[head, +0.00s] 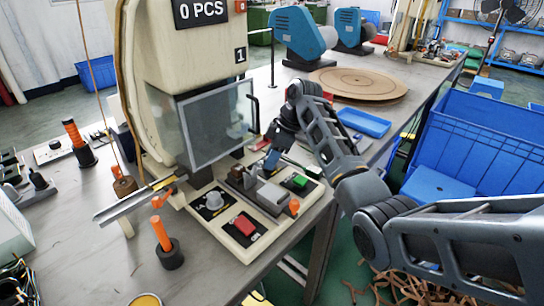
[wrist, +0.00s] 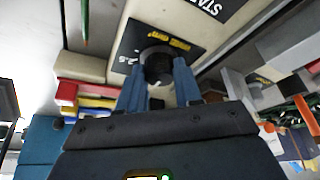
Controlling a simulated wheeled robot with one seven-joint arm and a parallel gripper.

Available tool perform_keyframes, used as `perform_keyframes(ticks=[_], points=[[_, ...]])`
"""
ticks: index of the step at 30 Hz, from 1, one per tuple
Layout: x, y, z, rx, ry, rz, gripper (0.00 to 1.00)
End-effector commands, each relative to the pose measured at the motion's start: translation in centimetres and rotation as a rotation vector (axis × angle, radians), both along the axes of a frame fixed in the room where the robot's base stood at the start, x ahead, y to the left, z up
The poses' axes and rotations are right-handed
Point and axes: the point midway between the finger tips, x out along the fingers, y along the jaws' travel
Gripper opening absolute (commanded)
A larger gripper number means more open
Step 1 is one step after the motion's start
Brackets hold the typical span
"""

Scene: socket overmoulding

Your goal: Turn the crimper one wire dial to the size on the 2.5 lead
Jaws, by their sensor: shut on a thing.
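My gripper (wrist: 159,84) is shut on a dark round dial (wrist: 157,66) in the wrist view, with one blue finger on each side of it. The dial sits on a black plate (wrist: 132,40) with yellow lettering and a mark that looks like 2.5 at its left. A small pale mark shows on the dial; its exact setting is unclear. In the head view, crimper one (head: 185,50) carries a 1 and a 0 PCS sign. My gripper (head: 270,160) is low beside its clear guard; the held dial is hidden there. I cannot pick out the 2.5 lead.
The clear guard (head: 216,125) stands close to my gripper. The crimper's base has a red button (head: 244,225), a green button (head: 300,181) and a grey knob (head: 214,201). A blue tray (head: 363,122) and a brown disc (head: 358,84) lie farther back. A blue crate (head: 475,150) stands right.

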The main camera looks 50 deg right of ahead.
Motion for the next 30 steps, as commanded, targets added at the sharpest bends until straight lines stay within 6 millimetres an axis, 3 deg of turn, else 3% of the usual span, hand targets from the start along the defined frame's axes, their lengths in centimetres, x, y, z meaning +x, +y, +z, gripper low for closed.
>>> perform_keyframes(ticks=[11, 30], points=[[-0.1, 0.23, 0.49, 0.001, 0.001, -0.162, 0.04], [-0.14, 0.62, 0.42, 0.001, 0.0, -0.742, 0.04]])
